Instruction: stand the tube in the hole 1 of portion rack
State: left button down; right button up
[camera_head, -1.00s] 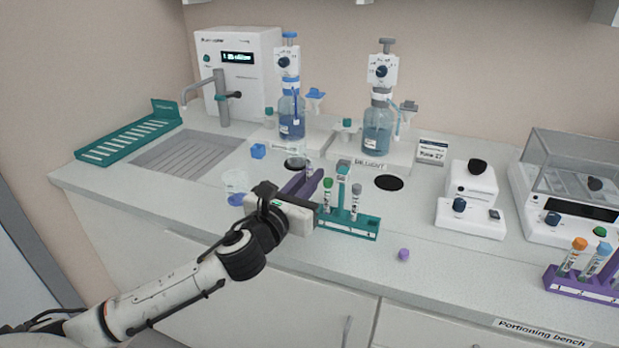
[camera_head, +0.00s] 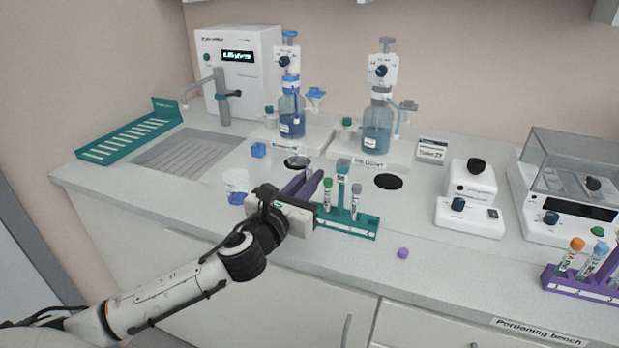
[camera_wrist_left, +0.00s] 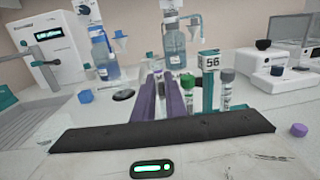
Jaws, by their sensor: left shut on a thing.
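My left gripper (camera_head: 308,184) has purple fingers and is shut on a tube, just left of the teal rack. The tube is mostly hidden by the fingers; only a small part shows between them in the left wrist view (camera_wrist_left: 158,76). The teal rack (camera_head: 346,228) holds a green-capped tube (camera_head: 327,194) and a grey-capped tube (camera_head: 355,200), both upright. It has a raised label at its back. A purple rack (camera_head: 580,288) at the right edge holds several capped tubes. I cannot tell which rack is the portion rack. My right gripper is not in view.
Two dispenser bottles, one blue (camera_head: 291,116) and one clear teal (camera_head: 377,130), stand behind the gripper. A loose purple cap (camera_head: 403,253) lies on the bench front. A glass beaker (camera_head: 236,182) stands left. A white mixer (camera_head: 470,205) and balance (camera_head: 570,190) stand right.

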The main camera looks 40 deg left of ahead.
pick_arm(q)
jog(key=shift+f, duration=0.15)
jog(key=shift+f, duration=0.2)
dwell(0.3)
jog(key=shift+f, duration=0.4)
jog(key=shift+f+b, duration=0.25)
jog(key=shift+b, duration=0.05)
jog(key=shift+f, duration=0.45)
jog(key=c, duration=1.7)
grip_release()
